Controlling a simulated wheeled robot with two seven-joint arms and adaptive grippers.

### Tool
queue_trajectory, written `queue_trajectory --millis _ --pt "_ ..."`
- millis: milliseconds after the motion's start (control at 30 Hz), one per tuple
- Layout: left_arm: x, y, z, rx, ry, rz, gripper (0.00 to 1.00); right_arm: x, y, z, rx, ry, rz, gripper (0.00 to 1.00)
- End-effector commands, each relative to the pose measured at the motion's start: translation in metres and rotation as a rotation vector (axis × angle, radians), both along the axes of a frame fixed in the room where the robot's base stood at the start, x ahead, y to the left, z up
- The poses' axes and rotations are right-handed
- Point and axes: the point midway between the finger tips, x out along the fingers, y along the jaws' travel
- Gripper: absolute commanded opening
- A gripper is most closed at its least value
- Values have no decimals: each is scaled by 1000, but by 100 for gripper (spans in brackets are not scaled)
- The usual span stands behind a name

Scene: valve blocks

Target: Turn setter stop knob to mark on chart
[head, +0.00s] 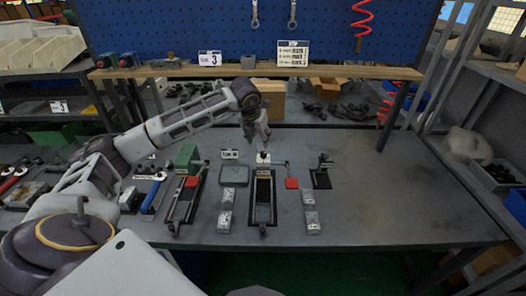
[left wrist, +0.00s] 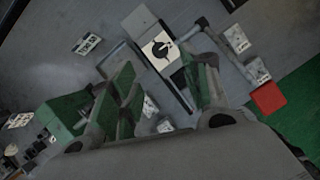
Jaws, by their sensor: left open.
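The setter stop knob (head: 263,157) shows in the head view as a small dark knob on a white plate at the back end of a long dark fixture (head: 263,200). In the left wrist view the black knob (left wrist: 160,49) sits on its white plate, with a pointer whose mark is too small to read. My left gripper (head: 257,135) points down above and slightly behind the knob. In the wrist view its two fingers (left wrist: 165,78) are spread and empty, apart from the knob. The chart (head: 292,54) is a white card with lines of text above the shelf; its text is unreadable.
Grey blocks (head: 228,198) stand left of the fixture, and others (head: 311,209) stand right. A red pad (head: 291,183) and a small dark stand (head: 321,178) are to the right. A green block (head: 187,155) and another fixture (head: 180,209) lie left. The table's right side is clear.

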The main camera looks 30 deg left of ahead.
Motion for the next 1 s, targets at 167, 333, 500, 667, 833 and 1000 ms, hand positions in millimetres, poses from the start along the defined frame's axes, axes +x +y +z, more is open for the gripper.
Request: queue_trajectory --millis 167,333,500,667,833,1000 --pt "8 1 -22 0 3 -1 47 0 0 6 0 0 0 40" --pt "17 3 -42 -1 2 1 47 0 0 11 0 0 0 40" --pt "26 4 -63 -1 2 1 47 0 0 15 0 0 0 40" --pt "33 5 -79 0 1 0 47 0 1 19 1 0 0 40" --pt "38 6 -91 0 0 0 47 0 3 21 3 1 -1 40" --pt "39 6 -95 1 0 0 47 -1 5 21 5 0 -1 40"
